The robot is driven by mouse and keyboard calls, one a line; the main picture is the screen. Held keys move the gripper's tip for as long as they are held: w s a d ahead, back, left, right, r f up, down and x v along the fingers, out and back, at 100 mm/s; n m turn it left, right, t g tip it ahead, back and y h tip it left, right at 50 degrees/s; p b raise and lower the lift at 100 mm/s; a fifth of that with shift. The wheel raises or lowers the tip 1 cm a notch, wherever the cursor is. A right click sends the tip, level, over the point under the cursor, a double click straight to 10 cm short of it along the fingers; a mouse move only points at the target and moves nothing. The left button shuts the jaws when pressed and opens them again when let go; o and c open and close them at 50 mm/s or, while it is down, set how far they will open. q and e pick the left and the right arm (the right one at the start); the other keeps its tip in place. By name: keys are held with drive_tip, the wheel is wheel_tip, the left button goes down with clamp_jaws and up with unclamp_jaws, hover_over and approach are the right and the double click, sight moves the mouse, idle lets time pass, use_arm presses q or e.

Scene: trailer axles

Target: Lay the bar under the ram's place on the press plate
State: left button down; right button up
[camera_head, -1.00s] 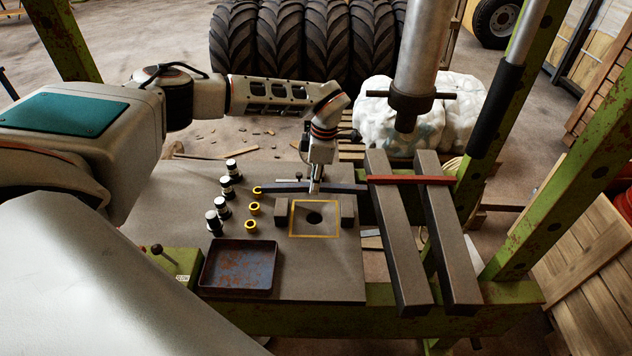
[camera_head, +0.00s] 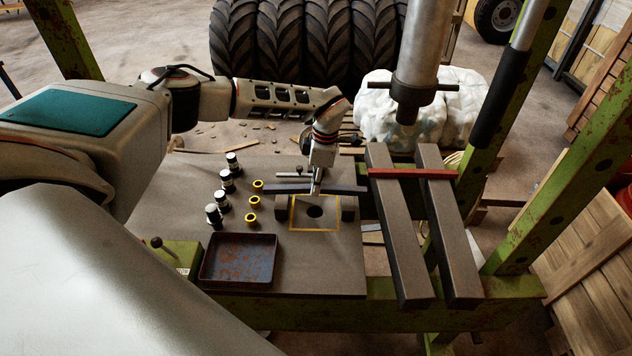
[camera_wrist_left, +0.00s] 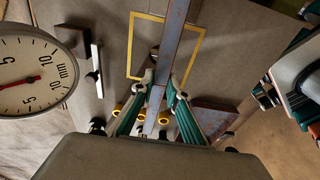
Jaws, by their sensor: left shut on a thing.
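My left gripper (camera_head: 316,190) is shut on the dark blue-grey bar (camera_head: 345,189), gripping it near its middle. In the head view the bar runs left to right along the back edge of the yellow-outlined square (camera_head: 292,218) on the press plate (camera_head: 335,265). I cannot tell whether it touches anything below. In the left wrist view the bar (camera_wrist_left: 177,25) passes between the fingers (camera_wrist_left: 165,85) and across the yellow outline (camera_wrist_left: 133,35), partly covering the dark hole. The hole (camera_head: 315,212) shows in the head view. The ram (camera_head: 408,108) hangs at upper right. My right gripper is not in view.
Dark blocks (camera_head: 348,208) flank the square. Yellow-topped rings (camera_head: 252,202), several black-and-white cylinders (camera_head: 214,215) and a rusty tray (camera_head: 238,260) stand left of it. Two beams (camera_head: 405,235) with a red bar (camera_head: 412,173) across them lie right. A dial gauge (camera_wrist_left: 32,75) shows in the wrist view.

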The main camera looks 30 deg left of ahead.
use_arm(q)
drive_tip(key=shift+w+f, duration=0.1)
drive_tip(key=shift+f, duration=0.45)
drive_tip(key=shift+f+b, duration=0.65)
drive_tip(key=shift+f, duration=0.35)
drive_tip(key=c, duration=1.9)
unclamp_jaws()
drive_tip(key=shift+f, duration=0.15)
wheel_tip(320, 180, up, 12)
drive_tip(key=d, duration=0.1)
drive_tip(key=shift+w+d, duration=0.15)
drive_tip(key=shift+w, duration=0.15)
